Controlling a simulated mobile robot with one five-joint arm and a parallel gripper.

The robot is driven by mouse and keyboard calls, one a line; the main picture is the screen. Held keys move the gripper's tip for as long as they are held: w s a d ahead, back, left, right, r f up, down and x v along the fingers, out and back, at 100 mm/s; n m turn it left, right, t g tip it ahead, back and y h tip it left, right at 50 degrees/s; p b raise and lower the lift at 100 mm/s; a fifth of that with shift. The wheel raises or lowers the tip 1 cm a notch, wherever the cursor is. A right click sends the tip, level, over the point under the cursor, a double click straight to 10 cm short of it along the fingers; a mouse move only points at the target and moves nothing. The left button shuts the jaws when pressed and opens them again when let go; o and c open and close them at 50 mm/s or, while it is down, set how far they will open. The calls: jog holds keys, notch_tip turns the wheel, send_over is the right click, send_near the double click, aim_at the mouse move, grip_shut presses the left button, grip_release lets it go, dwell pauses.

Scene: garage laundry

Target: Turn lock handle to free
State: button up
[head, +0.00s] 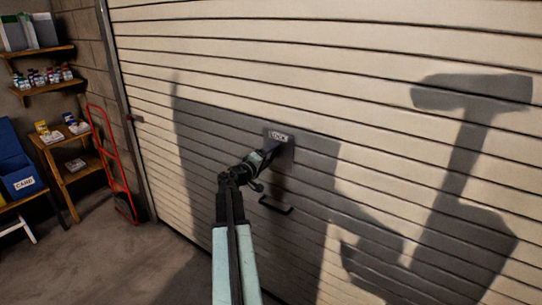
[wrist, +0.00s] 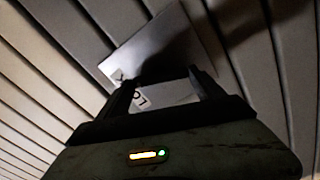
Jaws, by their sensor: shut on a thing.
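The lock plate (head: 280,136) is a small grey plate with a pale label on the roller door. It also shows in the wrist view (wrist: 165,45), tilted, with part of the label between my fingers. My gripper (head: 278,153) reaches the plate from below left. In the wrist view my gripper (wrist: 164,82) has its two dark fingers at the plate, shut on the lock handle. The handle is mostly hidden by the fingers and dark shadow, so its angle cannot be told.
The cream slatted garage door (head: 330,60) fills most of the head view. A black pull handle (head: 276,206) sits just below the lock. A red hand truck (head: 112,160) and shelves (head: 62,140) stand at left. The floor (head: 110,250) at lower left is clear.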

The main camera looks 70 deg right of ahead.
jog(key=shift+f+n, duration=0.15)
jog(key=shift+n, duration=2.05)
jog(key=shift+a, duration=0.1)
jog(key=o, duration=1.4)
jog(key=shift+c, duration=0.2)
jog(key=shift+a, duration=0.1)
jog(key=v, duration=0.7)
jog(key=shift+w+a, duration=0.15)
jog(key=shift+a, duration=0.1)
